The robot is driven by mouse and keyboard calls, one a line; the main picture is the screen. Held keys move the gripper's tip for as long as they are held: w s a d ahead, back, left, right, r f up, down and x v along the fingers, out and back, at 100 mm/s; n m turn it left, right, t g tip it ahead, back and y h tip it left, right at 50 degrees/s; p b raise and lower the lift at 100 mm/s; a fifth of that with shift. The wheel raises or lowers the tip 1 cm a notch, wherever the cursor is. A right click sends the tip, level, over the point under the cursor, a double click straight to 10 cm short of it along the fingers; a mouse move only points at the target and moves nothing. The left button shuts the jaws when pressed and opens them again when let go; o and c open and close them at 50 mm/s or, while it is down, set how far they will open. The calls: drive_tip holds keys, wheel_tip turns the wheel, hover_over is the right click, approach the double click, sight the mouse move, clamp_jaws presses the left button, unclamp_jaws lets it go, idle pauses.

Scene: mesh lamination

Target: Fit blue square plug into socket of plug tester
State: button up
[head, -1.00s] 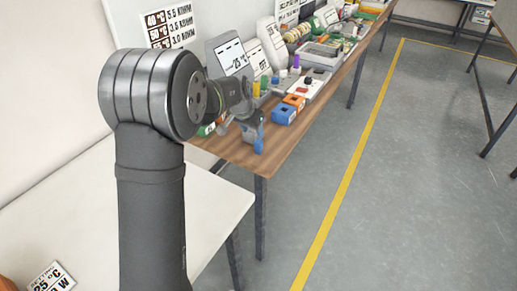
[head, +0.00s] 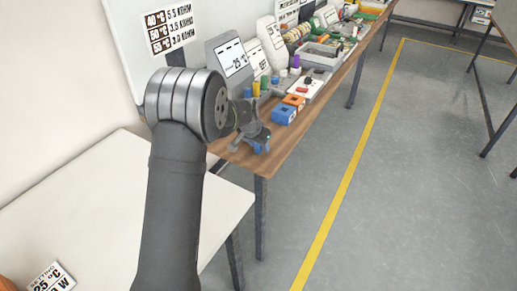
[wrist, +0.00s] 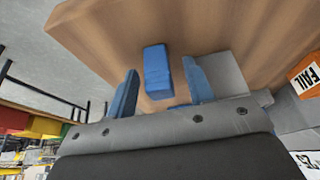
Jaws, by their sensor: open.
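A blue block (wrist: 158,70), which looks like the square plug, is on the wooden table in the wrist view. It lies between and just beyond the two blue fingers of my gripper (wrist: 160,92). The fingers stand apart, with a visible gap on each side of the block. In the head view my gripper (head: 261,145) is low over the near end of the table, and the plug cannot be made out apart from the blue fingers. I cannot tell for sure which thing is the plug tester; a pale board with small coloured parts (head: 306,90) stands farther back.
A blue box (head: 284,115) and an orange box (head: 295,101) stand close beyond my gripper. An orange FAIL label (wrist: 305,74) and a grey surface (wrist: 225,74) show at the right in the wrist view. The wooden table's (head: 285,147) front edge is near.

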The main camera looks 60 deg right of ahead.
clamp_jaws()
drive_tip(key=shift+r, duration=0.1)
